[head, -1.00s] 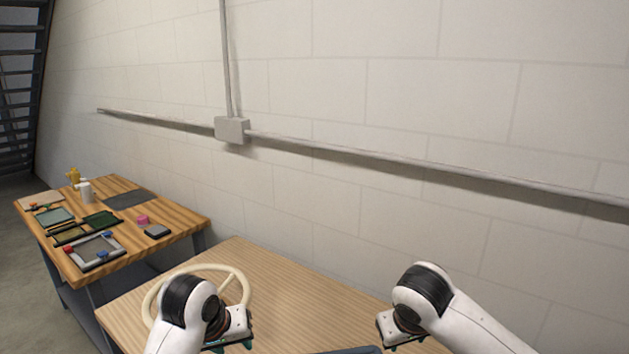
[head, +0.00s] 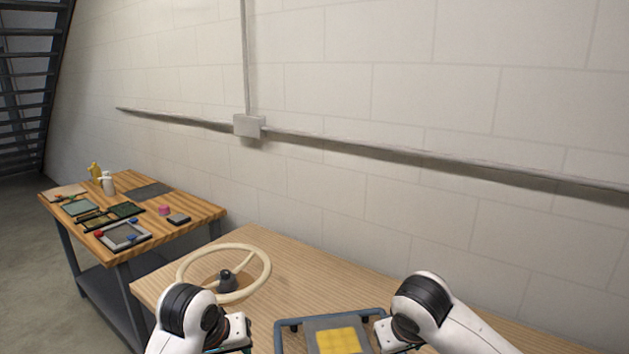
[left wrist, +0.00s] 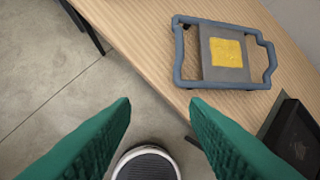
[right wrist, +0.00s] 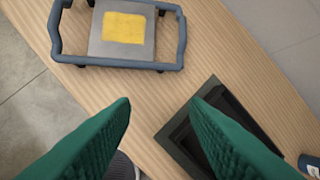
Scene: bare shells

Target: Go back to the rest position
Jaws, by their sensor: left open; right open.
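My left gripper (left wrist: 160,105) is open, its two green fingers apart with nothing between them in the left wrist view. My right gripper (right wrist: 160,105) is open and empty in the right wrist view. In the head view both arms reach in from the bottom, with the left wrist at the lower left and the right wrist at the lower right. The fingertips are mostly hidden there behind the wrists or below the picture edge. Both grippers point downward near the front edge of the near table (head: 300,270).
On the near table are a cream handwheel (head: 262,262), a blue-grey frame (head: 290,325) around a grey plate with a yellow square (head: 338,342), and a black tray (right wrist: 180,140). A second table (head: 190,225) with several small items stands left. A block wall (head: 420,90) runs behind.

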